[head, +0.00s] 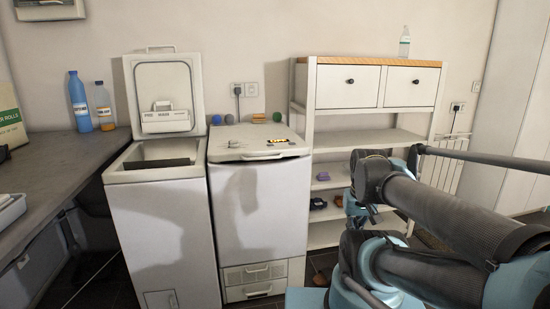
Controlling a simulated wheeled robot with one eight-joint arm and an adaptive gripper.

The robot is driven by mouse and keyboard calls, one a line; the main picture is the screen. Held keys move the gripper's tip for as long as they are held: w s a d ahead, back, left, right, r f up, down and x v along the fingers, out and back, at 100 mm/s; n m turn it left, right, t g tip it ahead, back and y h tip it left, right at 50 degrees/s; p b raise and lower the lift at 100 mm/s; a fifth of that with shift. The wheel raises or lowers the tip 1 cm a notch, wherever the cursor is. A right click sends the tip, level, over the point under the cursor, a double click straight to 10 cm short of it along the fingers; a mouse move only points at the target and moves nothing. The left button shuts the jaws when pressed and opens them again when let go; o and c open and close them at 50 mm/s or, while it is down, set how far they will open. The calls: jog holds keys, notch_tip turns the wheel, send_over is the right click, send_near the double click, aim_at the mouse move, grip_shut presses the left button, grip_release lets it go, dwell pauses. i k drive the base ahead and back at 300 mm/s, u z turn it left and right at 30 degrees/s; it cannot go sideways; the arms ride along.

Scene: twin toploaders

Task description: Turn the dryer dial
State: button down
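Two white top-loading machines stand side by side against the wall. The left machine (165,235) has its lid (165,95) raised, and its top opening shows. The right machine (262,205) has its lid shut, with low grilles at the bottom of its front. A control panel with small dark marks and a yellow-black label lies on its top (255,140). The marks are too small for me to tell which is a dial, or which machine is the dryer. My arm is folded at the right, apart from both machines. I make out no gripper fingers.
A grey worktop (50,172) at the left holds a blue bottle (79,100) and a smaller bottle (104,105). Some dark floor shows between the worktop and left machine.

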aim_at(234, 143)
jog(key=k, duration=1)
jog(key=u, duration=1.05)
jog(key=i, duration=1.5)
jog(key=z, duration=1.05)
